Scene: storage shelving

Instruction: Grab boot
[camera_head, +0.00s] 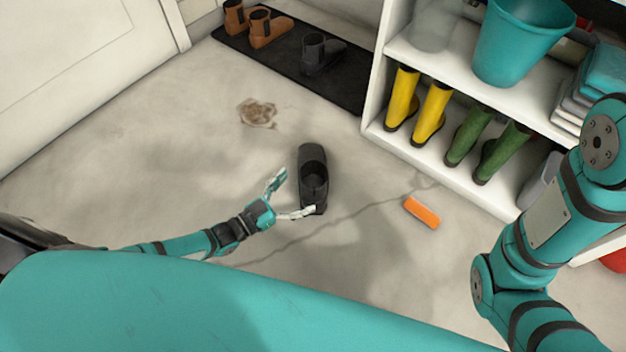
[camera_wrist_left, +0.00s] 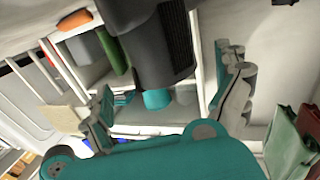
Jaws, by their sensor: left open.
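In the left wrist view the dark boot (camera_wrist_left: 150,45) shows between and beyond the open fingers of the left gripper (camera_wrist_left: 172,85). A dark grey boot (camera_head: 322,54) stands on a black mat (camera_head: 340,84) at the back. My right gripper is out of view.
Brown boots (camera_head: 268,28) share the mat. A white shelf (camera_head: 470,165) at right holds yellow boots (camera_head: 432,112), green boots (camera_head: 500,152) and a teal bucket (camera_head: 518,42). An orange brush-like block (camera_head: 422,212) lies on the floor. The floor left of the boot is mostly clear.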

